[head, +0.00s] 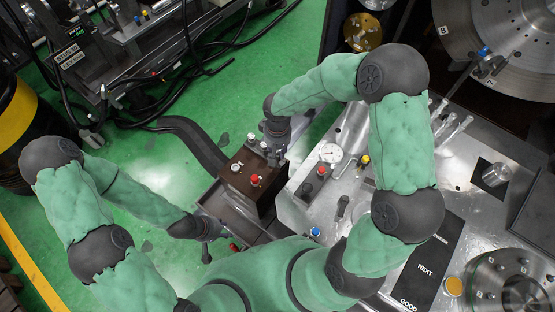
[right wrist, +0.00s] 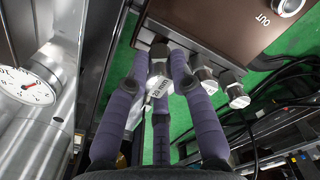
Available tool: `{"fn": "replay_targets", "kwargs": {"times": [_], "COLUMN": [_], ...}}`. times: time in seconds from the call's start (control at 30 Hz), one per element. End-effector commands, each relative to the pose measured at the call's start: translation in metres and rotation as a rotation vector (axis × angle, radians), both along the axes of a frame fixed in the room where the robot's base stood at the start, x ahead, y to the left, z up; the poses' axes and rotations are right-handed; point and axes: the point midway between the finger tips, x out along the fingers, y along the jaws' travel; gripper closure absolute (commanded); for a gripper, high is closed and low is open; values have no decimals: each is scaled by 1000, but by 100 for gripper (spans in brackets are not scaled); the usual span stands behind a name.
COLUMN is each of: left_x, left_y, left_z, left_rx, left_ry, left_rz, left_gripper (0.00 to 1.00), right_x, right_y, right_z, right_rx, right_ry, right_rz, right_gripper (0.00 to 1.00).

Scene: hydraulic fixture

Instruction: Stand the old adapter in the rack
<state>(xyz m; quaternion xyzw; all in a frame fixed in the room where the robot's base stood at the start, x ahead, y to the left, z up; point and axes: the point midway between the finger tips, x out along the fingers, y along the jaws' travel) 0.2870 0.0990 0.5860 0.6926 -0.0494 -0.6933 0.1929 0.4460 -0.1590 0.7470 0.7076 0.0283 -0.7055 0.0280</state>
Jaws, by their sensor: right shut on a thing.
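In the right wrist view, the purple fingers of my right gripper (right wrist: 160,85) are shut around a silver hex adapter (right wrist: 158,62) with a white "20 mm" tag. The adapter is at the edge of a brown block (right wrist: 215,25) marked "OUT"; I cannot tell whether it is seated in it. Two similar hex fittings (right wrist: 203,80) sit beside it along the block. In the head view, my right gripper (head: 274,152) is at the far right edge of the brown block (head: 236,186). My left gripper (head: 206,252) hangs low at the left, away from the block; its fingers are unclear. I cannot identify the rack with certainty.
A metal bench (head: 290,211) right of the block carries a pressure gauge (head: 331,153), a small dark block with a red knob (head: 321,171) and a black strip (head: 428,265) marked "NEXT" and "GOOD". Black hoses (head: 190,135) and machinery lie behind. Green floor is open at left.

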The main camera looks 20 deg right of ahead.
Motion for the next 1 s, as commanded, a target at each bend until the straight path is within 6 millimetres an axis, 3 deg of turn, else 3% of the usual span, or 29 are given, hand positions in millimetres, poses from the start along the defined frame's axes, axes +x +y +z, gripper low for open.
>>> {"fn": "replay_targets", "kwargs": {"times": [1.0], "left_x": [0], "left_y": [0], "left_z": [-19], "left_rx": [0], "left_ry": [0], "left_rz": [0], "left_gripper": [60], "right_x": [0], "right_y": [0], "right_z": [-22], "right_rx": [0], "right_ry": [0], "right_rz": [0], "right_gripper": [100]}}
